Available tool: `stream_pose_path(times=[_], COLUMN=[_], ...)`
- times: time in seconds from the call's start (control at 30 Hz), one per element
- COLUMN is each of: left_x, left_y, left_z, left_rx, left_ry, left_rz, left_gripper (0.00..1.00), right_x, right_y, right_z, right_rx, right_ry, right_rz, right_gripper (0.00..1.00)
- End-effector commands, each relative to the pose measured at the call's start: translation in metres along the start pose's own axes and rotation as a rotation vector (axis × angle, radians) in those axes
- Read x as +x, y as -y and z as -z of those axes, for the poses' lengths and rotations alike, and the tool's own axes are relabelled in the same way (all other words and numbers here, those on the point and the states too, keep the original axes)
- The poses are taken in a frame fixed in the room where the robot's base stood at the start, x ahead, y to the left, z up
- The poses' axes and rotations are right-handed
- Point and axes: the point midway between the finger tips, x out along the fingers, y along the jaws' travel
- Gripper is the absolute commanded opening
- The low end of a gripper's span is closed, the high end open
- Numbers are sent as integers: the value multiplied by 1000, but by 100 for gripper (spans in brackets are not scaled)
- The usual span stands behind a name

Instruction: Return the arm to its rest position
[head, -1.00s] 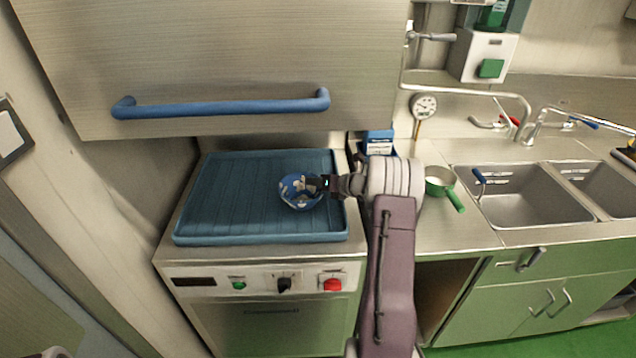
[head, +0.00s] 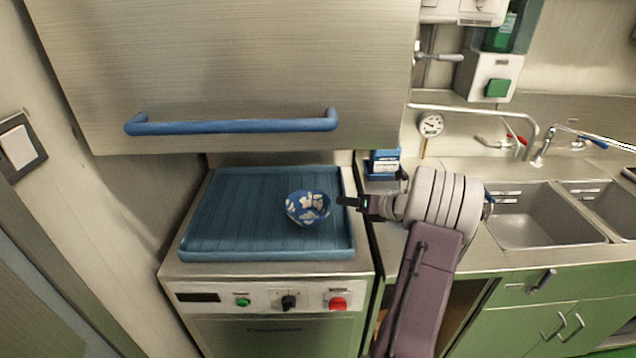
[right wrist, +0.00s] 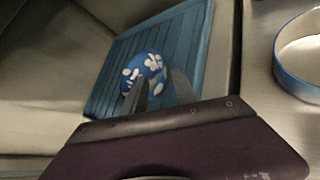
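My right gripper (head: 343,202) is just to the right of a blue bowl with white patches (head: 300,217), with a small gap between them. The bowl sits upright in the blue ribbed tray (head: 225,245), towards its right side. In the right wrist view the two fingers (right wrist: 158,92) stand apart with nothing held between them, and the bowl (right wrist: 152,62) shows beyond them. My right arm reaches in from the lower right. My left gripper is not in view.
A raised steel hood with a blue handle (head: 232,126) hangs over the tray. A blue box (head: 384,163) stands behind my arm. Sinks (head: 535,215) are at the right. A round blue-rimmed vessel (right wrist: 285,78) shows at the right wrist view's right edge.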

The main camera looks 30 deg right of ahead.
Motion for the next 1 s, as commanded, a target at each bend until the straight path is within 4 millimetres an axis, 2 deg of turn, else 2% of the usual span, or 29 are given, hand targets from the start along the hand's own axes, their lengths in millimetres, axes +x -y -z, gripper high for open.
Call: stream_pose_path(times=[0.17, 0.27, 0.37, 0.4, 0.43, 0.47, 0.5, 0.57, 0.6, 0.67, 0.7, 0.77, 0.8, 0.83, 0.9, 1.0], left_x=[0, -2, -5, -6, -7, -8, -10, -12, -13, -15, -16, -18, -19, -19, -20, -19], left_y=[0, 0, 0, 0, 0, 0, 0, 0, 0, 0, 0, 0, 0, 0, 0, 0], left_z=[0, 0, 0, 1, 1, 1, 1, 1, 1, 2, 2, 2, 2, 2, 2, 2], left_rx=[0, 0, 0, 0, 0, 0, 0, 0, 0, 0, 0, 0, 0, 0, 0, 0], left_ry=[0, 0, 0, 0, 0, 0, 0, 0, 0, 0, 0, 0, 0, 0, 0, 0], left_rz=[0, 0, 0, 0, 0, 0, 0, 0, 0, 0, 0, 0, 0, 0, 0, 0], left_gripper=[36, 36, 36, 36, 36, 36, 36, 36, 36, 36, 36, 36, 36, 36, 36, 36], right_x=[1, 13, 36, 44, 48, 50, 50, 43, 33, 14, -3, -32, -51, -64, -84, -98], right_y=[-1, -22, -88, -125, -152, -178, -210, -252, -274, -297, -306, -306, -298, -288, -261, -219], right_z=[0, -1, -9, -5, 3, 16, 37, 75, 104, 148, 178, 219, 242, 256, 273, 282], right_rx=[-1, -28, -121, -165, -204, -250, -323, -475, -607, -846, -1031, -1363, -1614, -1798, -2187, -2620], right_ry=[-1, -18, -47, -74, -105, -146, -210, -315, -385, -486, -548, -630, -672, -694, -713, -698], right_rz=[-1, -39, -138, -193, -237, -278, -330, -407, -461, -550, -617, -737, -834, -908, -1077, -1318], right_gripper=[34, 34, 34, 34, 34, 34, 34, 34, 34, 34, 34, 34, 34, 34, 34, 34])
